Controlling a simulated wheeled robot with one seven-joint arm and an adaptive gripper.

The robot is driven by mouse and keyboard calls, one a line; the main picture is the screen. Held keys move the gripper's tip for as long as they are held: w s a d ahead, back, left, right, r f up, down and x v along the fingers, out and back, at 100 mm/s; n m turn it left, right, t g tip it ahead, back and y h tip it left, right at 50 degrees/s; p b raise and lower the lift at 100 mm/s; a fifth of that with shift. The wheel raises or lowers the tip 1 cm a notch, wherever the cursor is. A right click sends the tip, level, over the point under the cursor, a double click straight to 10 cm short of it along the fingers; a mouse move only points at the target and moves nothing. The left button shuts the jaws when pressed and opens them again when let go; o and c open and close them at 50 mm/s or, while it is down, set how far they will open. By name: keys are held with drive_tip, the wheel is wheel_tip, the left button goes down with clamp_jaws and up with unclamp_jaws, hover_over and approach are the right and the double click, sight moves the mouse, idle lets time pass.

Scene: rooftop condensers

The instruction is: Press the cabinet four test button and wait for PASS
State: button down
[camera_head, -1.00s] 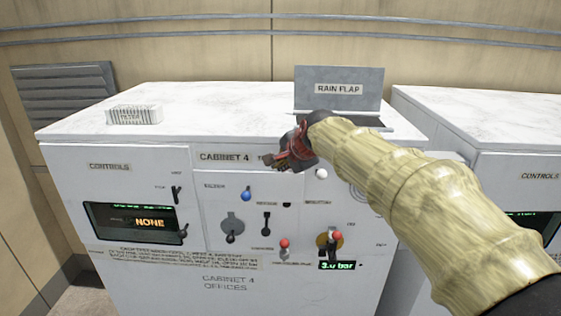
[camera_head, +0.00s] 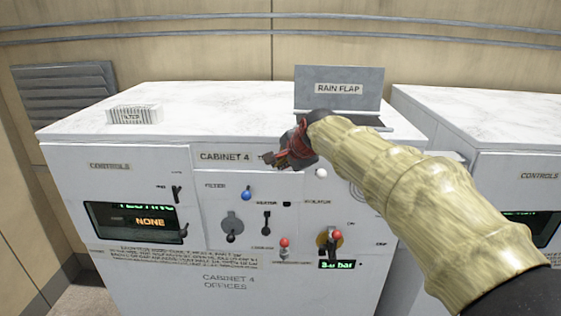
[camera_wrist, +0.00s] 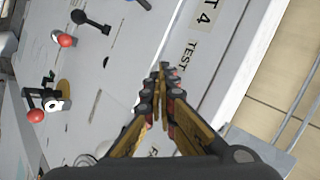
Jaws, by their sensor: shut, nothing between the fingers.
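Cabinet 4 (camera_head: 240,290) is a white unit with a control panel on its front. Its display (camera_head: 132,222) shows large, partly cut-off green letters that look like "TESTING", above an orange "NONE"; no PASS is legible. My gripper (camera_head: 266,158) is shut and empty, just right of the "CABINET 4" label (camera_head: 225,157). In the wrist view, its closed fingertips (camera_wrist: 160,68) are at the panel beside the "TEST" label (camera_wrist: 191,57). The test button itself is hidden by the fingers, so I cannot tell whether they touch it.
The open rain flap (camera_head: 338,88) stands at the top back. A filter block (camera_head: 134,115) lies on top. A second cabinet (camera_head: 510,165) stands close on the right.

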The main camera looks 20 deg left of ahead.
drive_tip(key=shift+s, duration=0.15)
drive_tip(key=shift+s+d+b, duration=0.3)
drive_tip(key=shift+s+b, duration=0.2)
drive_tip(key=shift+s, duration=0.35)
drive_tip(key=s+b, duration=0.1)
drive_tip(key=s, duration=0.1)
drive_tip(key=s+d+b, duration=0.1)
drive_tip(key=s, duration=0.1)
drive_tip(key=shift+s+d, duration=0.1)
drive_tip(key=shift+s, duration=0.3)
idle(0.4)
